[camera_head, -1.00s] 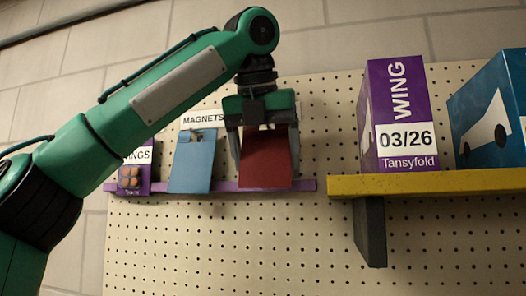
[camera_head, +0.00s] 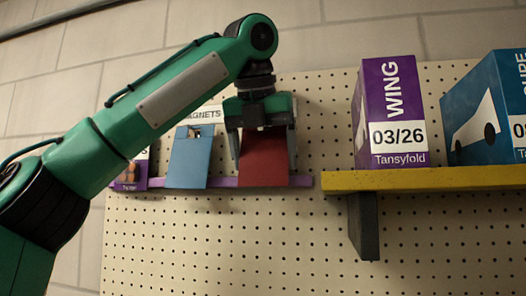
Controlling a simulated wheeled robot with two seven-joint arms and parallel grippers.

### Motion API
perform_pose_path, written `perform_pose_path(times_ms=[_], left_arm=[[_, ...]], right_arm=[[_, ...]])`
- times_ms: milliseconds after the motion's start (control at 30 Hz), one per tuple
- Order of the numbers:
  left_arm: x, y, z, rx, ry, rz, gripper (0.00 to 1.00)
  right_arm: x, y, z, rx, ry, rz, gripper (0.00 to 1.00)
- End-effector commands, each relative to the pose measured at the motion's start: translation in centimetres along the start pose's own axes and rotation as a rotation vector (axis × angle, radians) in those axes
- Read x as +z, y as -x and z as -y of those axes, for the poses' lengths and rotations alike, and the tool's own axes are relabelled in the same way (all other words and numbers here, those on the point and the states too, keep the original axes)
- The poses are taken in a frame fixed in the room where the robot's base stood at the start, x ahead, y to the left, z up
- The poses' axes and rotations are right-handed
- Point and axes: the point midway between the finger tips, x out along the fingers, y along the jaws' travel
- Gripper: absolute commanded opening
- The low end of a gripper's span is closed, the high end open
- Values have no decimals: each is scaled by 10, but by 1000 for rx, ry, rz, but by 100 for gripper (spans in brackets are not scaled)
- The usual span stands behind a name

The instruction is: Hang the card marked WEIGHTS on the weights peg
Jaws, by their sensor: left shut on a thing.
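My left gripper (camera_head: 263,138) reaches in front of the pegboard with its fingers pointing down. It is shut on a plain dark red card (camera_head: 263,170), with one finger at each side edge. The card overlaps the right part of a purple rail (camera_head: 302,181), and its lower edge is at about rail height. I cannot tell whether it touches the rail. No WEIGHTS marking or weights peg is readable; the gripper covers the board above the card. My right gripper is not in view.
A blue card (camera_head: 188,165) hangs left of the red one, below a MAGNETS label (camera_head: 206,114). A purple card (camera_head: 133,178) is partly behind my arm. At right, a yellow shelf (camera_head: 430,179) holds a purple WING box (camera_head: 392,110) and a blue box (camera_head: 483,120).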

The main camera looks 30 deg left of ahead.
Motion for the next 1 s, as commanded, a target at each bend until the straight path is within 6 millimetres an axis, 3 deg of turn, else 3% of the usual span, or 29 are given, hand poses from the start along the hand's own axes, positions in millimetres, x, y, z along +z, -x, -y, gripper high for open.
perform_pose_path(times_ms=[167,200,300,667,1000], left_arm=[[1,-4,-1,3,2,-5,58],[1,-4,-1,3,2,-5,85],[1,-4,-1,3,2,-5,100],[1,4,-1,4,3,-2,100],[-3,64,0,3,6,6,100]], right_arm=[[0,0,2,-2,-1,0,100],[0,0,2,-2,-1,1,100],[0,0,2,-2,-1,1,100],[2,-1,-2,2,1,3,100],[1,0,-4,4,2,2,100]])
